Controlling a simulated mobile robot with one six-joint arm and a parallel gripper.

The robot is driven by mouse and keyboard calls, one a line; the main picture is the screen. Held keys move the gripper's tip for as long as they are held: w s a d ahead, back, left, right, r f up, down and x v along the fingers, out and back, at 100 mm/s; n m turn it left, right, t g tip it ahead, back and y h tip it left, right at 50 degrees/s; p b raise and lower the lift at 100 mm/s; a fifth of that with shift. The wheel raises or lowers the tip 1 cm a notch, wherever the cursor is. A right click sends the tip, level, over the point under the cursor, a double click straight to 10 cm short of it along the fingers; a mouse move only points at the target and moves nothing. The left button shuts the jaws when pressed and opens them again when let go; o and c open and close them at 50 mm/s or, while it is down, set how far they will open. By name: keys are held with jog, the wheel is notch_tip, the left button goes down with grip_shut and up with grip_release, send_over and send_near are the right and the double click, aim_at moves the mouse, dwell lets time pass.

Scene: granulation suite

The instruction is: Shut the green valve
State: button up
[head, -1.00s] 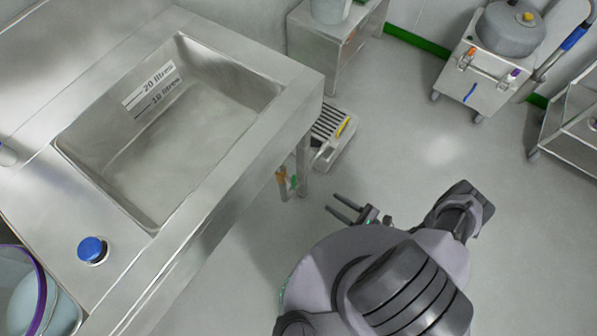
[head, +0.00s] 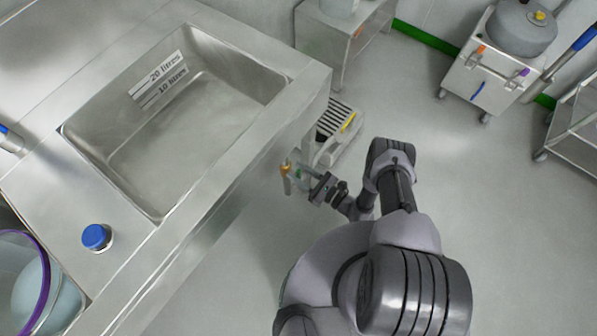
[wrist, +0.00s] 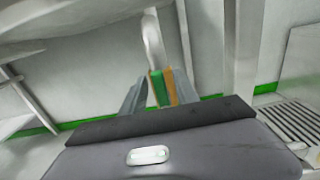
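The green valve handle (head: 299,174) is small and hangs under the sink's front edge, beside an orange handle (head: 286,172). In the wrist view the green handle (wrist: 157,87) and the orange one (wrist: 170,87) stand side by side below a pale curved pipe (wrist: 153,45). My gripper (head: 305,182) reaches in under the sink edge at the handles. In the wrist view its two fingers (wrist: 159,98) are apart, one on each side of the coloured handles. Contact with either handle cannot be made out, and the fingertips are partly hidden in the head view.
The steel sink (head: 232,175) overhangs the handles. Its leg (wrist: 245,50) stands right of them in the wrist view. A grated floor drain unit (head: 335,125) lies behind. A steel cabinet (head: 335,45) and a wheeled vessel cart (head: 480,80) stand farther back. Open floor lies right.

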grip_shut()
jog(key=shift+f+m+b, duration=0.1)
jog(key=shift+m+b, duration=0.2)
jog(key=shift+b, duration=0.05)
jog(key=m+b, duration=0.2)
jog(key=shift+w+d+f+m, duration=0.15)
jog(key=shift+w+d+m, duration=0.15)
jog(key=shift+w+m, duration=0.1)
jog(key=shift+w+d+f+m+b, duration=0.3)
jog(key=shift+f+m, duration=0.15)
jog(key=shift+m, duration=1.95)
jog(key=shift+w+d+f+m+b, duration=0.2)
jog(key=shift+f+m, duration=0.3)
jog(key=shift+m, duration=1.9)
jog(key=shift+w+d+f+m+b, duration=0.2)
jog(key=shift+w+f+m+b, duration=0.2)
jog(key=shift+m, duration=2)
jog(key=shift+f, duration=0.1)
